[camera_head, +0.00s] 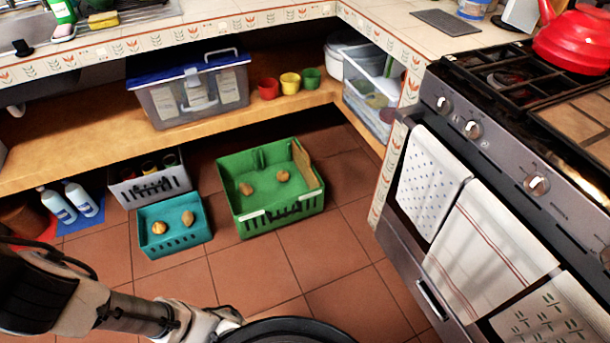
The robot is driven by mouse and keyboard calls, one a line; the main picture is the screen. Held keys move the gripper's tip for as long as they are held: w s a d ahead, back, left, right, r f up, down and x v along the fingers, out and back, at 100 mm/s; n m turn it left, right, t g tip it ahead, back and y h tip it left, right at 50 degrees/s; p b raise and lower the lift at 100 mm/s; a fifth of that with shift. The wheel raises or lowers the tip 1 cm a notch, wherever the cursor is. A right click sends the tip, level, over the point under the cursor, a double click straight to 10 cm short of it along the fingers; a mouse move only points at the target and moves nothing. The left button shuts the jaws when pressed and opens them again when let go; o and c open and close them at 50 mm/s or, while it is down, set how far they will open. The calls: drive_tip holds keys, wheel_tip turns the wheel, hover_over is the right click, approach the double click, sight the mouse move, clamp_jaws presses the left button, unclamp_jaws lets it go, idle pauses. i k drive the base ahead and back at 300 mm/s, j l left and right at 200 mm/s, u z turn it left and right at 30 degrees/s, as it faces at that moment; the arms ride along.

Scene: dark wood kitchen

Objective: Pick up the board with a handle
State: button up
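I cannot clearly make out a board with a handle. A flat dark grey rectangular slab (447,22) lies on the tiled counter left of the stove, and no handle shows on it. A thin brown flat piece (305,165) stands along the right inner side of the green crate (236,208); it could be a wooden board, but I cannot see a handle. My arm reaches in from the lower left, and its far end passes behind a black rounded shape at the bottom edge. My gripper's fingers do not show.
A teal crate (175,243) and a grey crate (140,192) stand on the tiled floor beside the green crate. A lidded bin (205,112) and coloured cups (290,83) are on the wooden shelf. The stove (450,130) blocks the right. Floor before the crates is clear.

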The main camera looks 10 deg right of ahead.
sight(301, 159)
drive_tip(key=i+z, duration=0.2)
drive_tip(key=i, duration=0.45)
drive_tip(key=i+z, duration=0.2)
drive_tip(key=i, duration=0.5)
drive_tip(key=i+j+z, duration=0.2)
drive_tip(key=i, duration=0.45)
